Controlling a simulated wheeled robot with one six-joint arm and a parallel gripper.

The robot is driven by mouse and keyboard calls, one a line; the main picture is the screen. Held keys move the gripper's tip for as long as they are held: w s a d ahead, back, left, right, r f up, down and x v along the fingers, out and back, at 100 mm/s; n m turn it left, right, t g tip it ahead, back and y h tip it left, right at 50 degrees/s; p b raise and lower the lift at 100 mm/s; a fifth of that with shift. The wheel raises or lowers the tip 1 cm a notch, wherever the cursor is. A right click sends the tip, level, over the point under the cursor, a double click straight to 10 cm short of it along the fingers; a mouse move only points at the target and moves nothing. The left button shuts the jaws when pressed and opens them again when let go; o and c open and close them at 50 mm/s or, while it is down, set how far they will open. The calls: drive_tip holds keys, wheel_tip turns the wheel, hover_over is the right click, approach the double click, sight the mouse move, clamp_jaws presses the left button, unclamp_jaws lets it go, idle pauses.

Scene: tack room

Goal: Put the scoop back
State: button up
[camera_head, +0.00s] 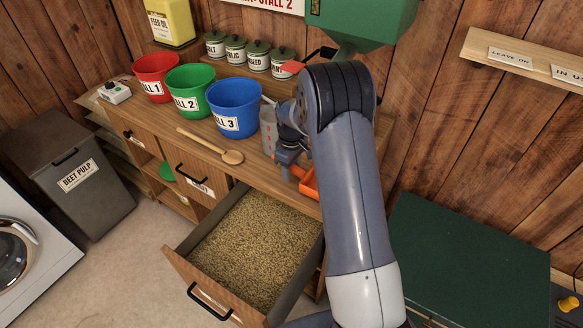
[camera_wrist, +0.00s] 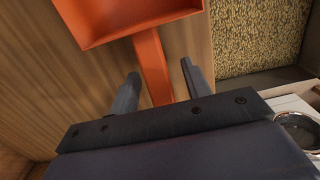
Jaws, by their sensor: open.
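The orange scoop (camera_head: 309,186) lies on the wooden counter (camera_head: 258,174), partly hidden behind my arm in the head view. In the wrist view the scoop's pan (camera_wrist: 135,18) is at the top, and its handle (camera_wrist: 152,68) runs down between my fingers. My gripper (camera_wrist: 158,88) is open, with one finger on each side of the handle and a gap on both sides. In the head view my gripper (camera_head: 288,165) is low over the counter beside the scoop. The open drawer (camera_head: 182,262) below is filled with grain (camera_head: 255,243).
A measuring jug (camera_head: 268,130) stands close behind my gripper. Red (camera_head: 155,77), green (camera_head: 188,90) and blue (camera_head: 235,107) buckets stand to the left. A wooden spoon (camera_head: 212,146) lies in front of them. A green hopper (camera_head: 365,22) hangs above. The drawer juts into the floor space.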

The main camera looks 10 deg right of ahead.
wheel_tip(320, 180, up, 11)
drive_tip(key=shift+f+b, duration=0.1)
drive_tip(key=shift+b, duration=0.7)
wheel_tip(320, 180, up, 8)
drive_tip(key=p, duration=0.6)
drive_tip(key=shift+p, duration=0.3)
drive_tip(key=shift+f, duration=0.15)
wheel_tip(320, 180, down, 8)
drive_tip(key=b, duration=0.7)
drive_tip(key=shift+f, duration=0.15)
drive_tip(key=shift+f+p, duration=0.45)
drive_tip(key=shift+f, duration=0.95)
